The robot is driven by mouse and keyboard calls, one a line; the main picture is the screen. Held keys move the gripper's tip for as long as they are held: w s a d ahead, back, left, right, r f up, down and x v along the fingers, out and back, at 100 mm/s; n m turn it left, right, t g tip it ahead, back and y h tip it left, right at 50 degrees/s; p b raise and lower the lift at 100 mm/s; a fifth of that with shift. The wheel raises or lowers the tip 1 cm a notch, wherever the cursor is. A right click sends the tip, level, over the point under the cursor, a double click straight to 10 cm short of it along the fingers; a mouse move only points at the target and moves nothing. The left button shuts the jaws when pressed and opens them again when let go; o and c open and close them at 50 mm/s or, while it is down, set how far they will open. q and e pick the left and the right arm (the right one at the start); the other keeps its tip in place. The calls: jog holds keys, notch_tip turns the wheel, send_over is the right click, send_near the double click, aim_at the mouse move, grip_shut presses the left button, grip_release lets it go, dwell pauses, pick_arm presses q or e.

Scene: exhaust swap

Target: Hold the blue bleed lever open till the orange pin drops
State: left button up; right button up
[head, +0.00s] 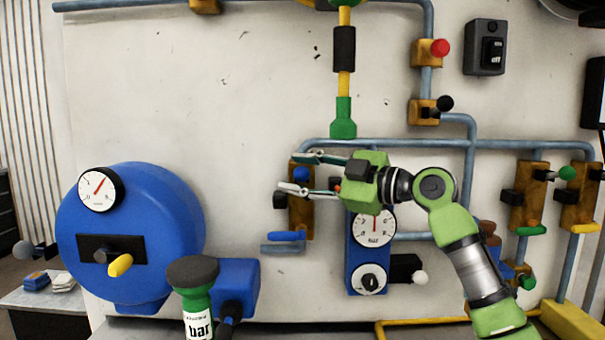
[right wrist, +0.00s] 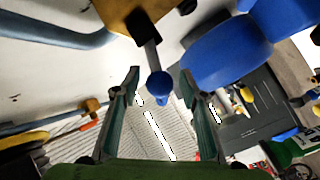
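A valve with an orange-brown body (head: 307,215) is on the wall left of centre. It carries a blue ball knob (head: 302,174) at its top and a flat blue handle (head: 287,236) at its bottom. I cannot tell which is the bleed lever. My right gripper (head: 304,173) is open, its fingers reaching left above and below the ball knob. In the right wrist view the blue ball knob (right wrist: 160,88), on a grey stem, lies between the open fingers, with gaps on both sides. I cannot make out an orange pin. My left gripper is not in view.
A blue tank (head: 165,220) with a gauge and yellow handle stands at the left. A blue gauge box (head: 354,262) hangs below my right gripper. Pipes cross the wall, and more valves with green (head: 530,230) and yellow handles are at the right.

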jog(key=shift+s+d+b, duration=0.25)
jog(key=shift+d+b, duration=0.05)
jog(key=shift+d, duration=0.2)
jog(key=b+v, duration=0.1)
jog(key=v, duration=0.3)
jog(key=shift+s+d, duration=0.1)
jog(key=shift+d, duration=0.1)
jog(key=b, duration=0.2)
send_near(309, 175)
jog(key=shift+v, duration=1.05)
jog(key=shift+s+a, duration=0.1)
